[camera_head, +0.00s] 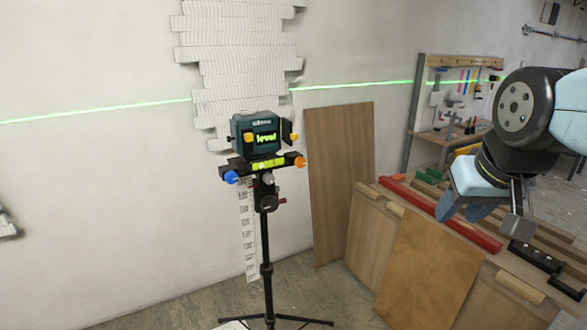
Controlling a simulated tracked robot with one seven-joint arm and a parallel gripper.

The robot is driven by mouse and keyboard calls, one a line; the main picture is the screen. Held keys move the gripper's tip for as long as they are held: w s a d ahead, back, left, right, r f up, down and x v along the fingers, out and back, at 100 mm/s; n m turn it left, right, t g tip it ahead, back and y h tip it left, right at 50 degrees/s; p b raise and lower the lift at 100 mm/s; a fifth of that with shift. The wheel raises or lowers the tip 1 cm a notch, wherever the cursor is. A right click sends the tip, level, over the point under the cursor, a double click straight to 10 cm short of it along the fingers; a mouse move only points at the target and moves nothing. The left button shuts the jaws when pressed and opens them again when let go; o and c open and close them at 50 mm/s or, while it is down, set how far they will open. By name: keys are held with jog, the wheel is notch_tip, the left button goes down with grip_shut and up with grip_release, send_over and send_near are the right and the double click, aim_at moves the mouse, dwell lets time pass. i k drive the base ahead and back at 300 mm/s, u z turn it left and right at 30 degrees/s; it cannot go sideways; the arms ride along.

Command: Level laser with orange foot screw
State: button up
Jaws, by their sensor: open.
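A dark green laser (243,146) stands on a black levelling base with a yellow-green vial (268,163), on a black tripod (265,250). Its screen shows "level" in green. The orange foot screw (300,162) is at the base's right end. A blue screw (232,177) is at the left end and a grey one (267,179) in front. My gripper (482,214) is at the right, pointing down, open and well apart from the laser. I see nothing between its fingers.
A green laser line (350,87) crosses the wall, rising slightly rightward. A wooden board (340,180) leans behind the tripod. A workbench (450,137) stands at the back right. The space between laser and gripper looks clear.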

aim_at(300, 163)
jog(key=z, duration=1.05)
jog(key=i, duration=0.1)
jog(key=u, duration=3.05)
jog(key=k, duration=0.8)
jog(key=z, duration=3.3)
jog(key=k, duration=0.1)
jog(key=u, duration=1.3)
jog(key=i, duration=0.5)
jog(key=u, duration=0.05)
